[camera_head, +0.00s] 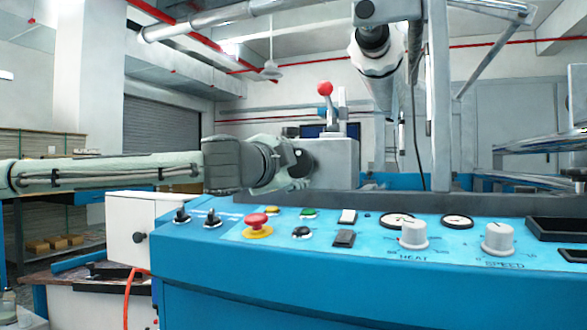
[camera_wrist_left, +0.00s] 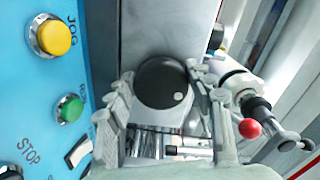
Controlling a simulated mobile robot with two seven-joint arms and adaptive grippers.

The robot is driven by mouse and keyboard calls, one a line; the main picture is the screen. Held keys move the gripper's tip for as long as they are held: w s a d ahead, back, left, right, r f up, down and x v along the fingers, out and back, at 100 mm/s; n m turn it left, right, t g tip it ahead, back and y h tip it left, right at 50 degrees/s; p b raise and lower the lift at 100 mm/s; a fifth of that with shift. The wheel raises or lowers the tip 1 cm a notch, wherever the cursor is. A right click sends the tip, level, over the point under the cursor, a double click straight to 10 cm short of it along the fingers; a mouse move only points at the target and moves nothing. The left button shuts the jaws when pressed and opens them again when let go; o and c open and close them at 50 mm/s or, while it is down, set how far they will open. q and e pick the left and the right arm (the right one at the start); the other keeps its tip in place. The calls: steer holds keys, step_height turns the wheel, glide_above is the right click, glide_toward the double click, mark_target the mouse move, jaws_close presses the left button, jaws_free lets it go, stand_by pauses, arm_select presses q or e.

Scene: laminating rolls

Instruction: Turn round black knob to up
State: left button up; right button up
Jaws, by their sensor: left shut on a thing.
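The round black knob (camera_wrist_left: 162,83) sits on a grey metal face in the left wrist view, with a small pale dot at its lower right. In the head view the knob (camera_head: 303,161) is a dark disc at the end of my left arm, on the grey box, partly hidden. My left gripper (camera_head: 284,163) reaches it from the left. In the left wrist view its two fingers (camera_wrist_left: 160,92) stand on either side of the knob, shut on it. My right gripper is not in view.
The blue control panel (camera_head: 360,270) lies below the left gripper, with a red stop button (camera_head: 257,222) and grey dials (camera_head: 413,234). A red-ball lever (camera_head: 325,88) stands above the grey box (camera_head: 338,160). The yellow button (camera_wrist_left: 54,38) is beside the left fingers.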

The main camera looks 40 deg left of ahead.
arm_select(q)
steer(key=shift+f+n, duration=0.1)
steer(key=shift+n, duration=0.5)
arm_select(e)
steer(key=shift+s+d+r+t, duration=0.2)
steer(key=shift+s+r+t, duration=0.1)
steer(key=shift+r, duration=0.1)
arm_select(q)
steer(key=o, duration=1.1)
steer(key=shift+o, duration=0.2)
steer(key=shift+s, duration=0.1)
